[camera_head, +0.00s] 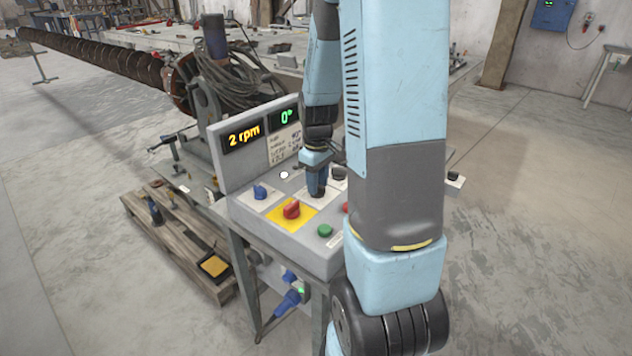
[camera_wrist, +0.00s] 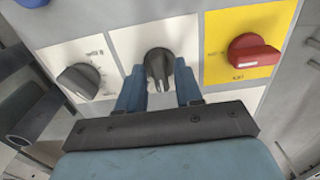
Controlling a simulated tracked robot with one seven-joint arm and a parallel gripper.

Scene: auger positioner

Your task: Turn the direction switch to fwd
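The control panel (camera_head: 290,235) has several knobs and buttons. In the wrist view, a black rotary switch (camera_wrist: 158,66) on a white plate stands in the middle, its handle nearly in line with the view's vertical. My gripper (camera_wrist: 160,88) has one finger on each side of this handle, with a narrow gap seeming to show beside it. The plate's labels are too small or covered to read, so I cannot confirm which switch is the direction switch. In the head view, my gripper (camera_head: 317,192) points down at the panel and hides the switch.
In the wrist view, a black knob with a scale (camera_wrist: 78,80) is left and a red switch (camera_wrist: 252,55) on yellow is right. The head view shows a blue knob (camera_head: 260,192), a green button (camera_head: 325,230) and displays reading 2 rpm (camera_head: 243,137) and 0° (camera_head: 286,117).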

